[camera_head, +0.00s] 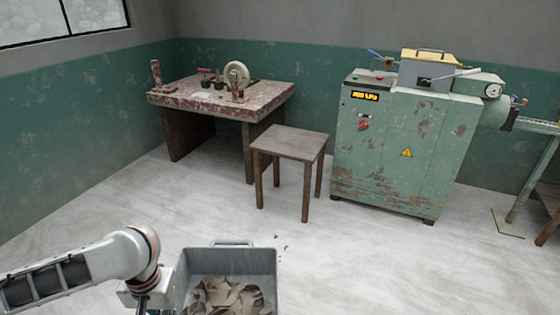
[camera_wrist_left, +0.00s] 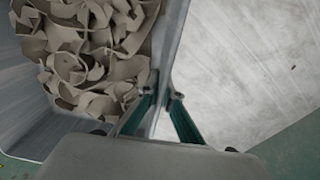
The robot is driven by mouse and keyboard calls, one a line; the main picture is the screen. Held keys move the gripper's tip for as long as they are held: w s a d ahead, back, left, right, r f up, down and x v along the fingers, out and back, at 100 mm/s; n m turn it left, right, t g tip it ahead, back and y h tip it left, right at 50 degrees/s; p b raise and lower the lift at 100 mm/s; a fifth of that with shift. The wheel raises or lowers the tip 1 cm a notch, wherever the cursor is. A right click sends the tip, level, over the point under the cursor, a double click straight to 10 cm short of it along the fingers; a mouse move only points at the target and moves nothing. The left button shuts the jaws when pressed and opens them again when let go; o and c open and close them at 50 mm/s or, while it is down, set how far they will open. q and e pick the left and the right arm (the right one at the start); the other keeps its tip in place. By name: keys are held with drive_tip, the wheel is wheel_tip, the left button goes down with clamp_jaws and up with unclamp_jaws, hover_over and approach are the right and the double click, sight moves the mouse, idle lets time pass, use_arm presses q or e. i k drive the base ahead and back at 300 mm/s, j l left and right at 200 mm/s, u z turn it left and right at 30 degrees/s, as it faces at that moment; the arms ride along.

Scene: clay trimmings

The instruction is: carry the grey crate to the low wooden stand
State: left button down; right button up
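The grey crate (camera_head: 231,261) is at the bottom of the head view, its near part cut off by the frame. It holds curled brown clay trimmings (camera_head: 228,295). My left gripper (camera_wrist_left: 161,96) is at the crate's left wall. In the left wrist view one finger is inside the wall (camera_wrist_left: 168,45) and one outside, both close against it. In the head view the fingertips are hard to see. My right gripper is not in view. I cannot tell whether the crate is off the floor. The low wooden stand (camera_head: 290,143) is beyond the crate, with a bare top.
A worn red-topped workbench (camera_head: 222,103) with tools stands behind the stand to the left. A green machine cabinet (camera_head: 398,145) stands close to its right. The pale floor (camera_head: 370,265) is open, with a few small crumbs (camera_head: 281,247) near the crate.

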sight(292, 140)
drive_tip(key=i+z, duration=0.1)
drive_tip(key=i, duration=1.15)
drive_tip(key=i+j+z, duration=0.1)
drive_tip(key=i, duration=1.2)
drive_tip(key=i+j+z, duration=0.2)
drive_tip(key=i, duration=0.15)
drive_tip(key=i+z, duration=0.2)
drive_tip(key=i, duration=0.2)
drive_tip(key=i+j+z, duration=0.2)
drive_tip(key=i+j, duration=0.05)
drive_tip(key=i, duration=0.1)
